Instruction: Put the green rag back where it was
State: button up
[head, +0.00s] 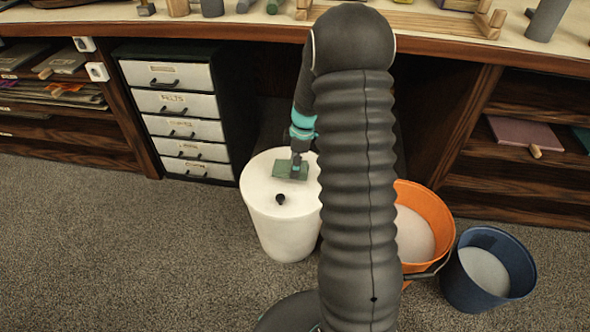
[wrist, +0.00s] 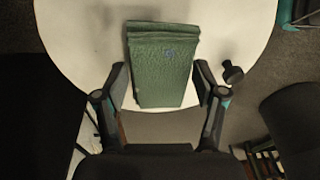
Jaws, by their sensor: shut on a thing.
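The green rag (head: 283,170) is a flat folded rectangle over the lid of the white round bin (head: 283,223) in the head view. In the wrist view the rag (wrist: 163,70) lies between the two fingers. My gripper (head: 296,161) is shut on the rag, with one finger at each side of it in the wrist view (wrist: 162,84). The rag is at or just above the lid; I cannot tell whether it touches. A black knob (head: 280,199) stands on the lid in front of the rag. My arm hides part of the bin's right side.
An orange bucket (head: 438,205) and a blue bucket (head: 521,265) stand right of the bin. A drawer cabinet (head: 184,129) is at left under the wooden counter (head: 240,26). Shelves flank both sides. The carpet (head: 110,245) at front left is clear.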

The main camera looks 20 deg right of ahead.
jog(key=shift+f, duration=1.35)
jog(key=shift+f, duration=0.1)
jog(key=o, duration=0.8)
jog(key=shift+c, duration=0.2)
